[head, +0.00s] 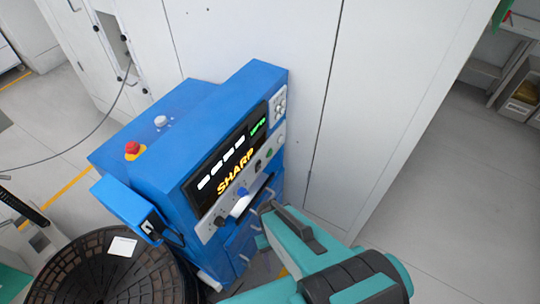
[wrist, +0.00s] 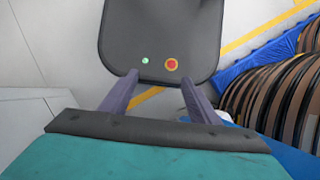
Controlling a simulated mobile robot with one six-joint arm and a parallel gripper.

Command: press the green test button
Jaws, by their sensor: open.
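A blue machine (head: 182,205) stands against pale cabinets in the head view. Its sloping front has a dark display (head: 232,160) with yellow SHARP lettering and a grey control strip with several small knobs and buttons. A small round green button (head: 269,153) sits toward the right end of that strip. My gripper (head: 266,208) is below and in front of the strip, apart from the green button in the picture. In the wrist view my gripper (wrist: 160,84) shows two spread fingers with nothing between them. The green test button cannot be made out in the wrist view.
A red emergency button (head: 132,148) on a yellow base and a white knob (head: 161,121) sit on top of the machine. A blue knob (head: 242,192) is on the strip. A large dark reel (head: 75,270) stands at lower left. Open floor lies right.

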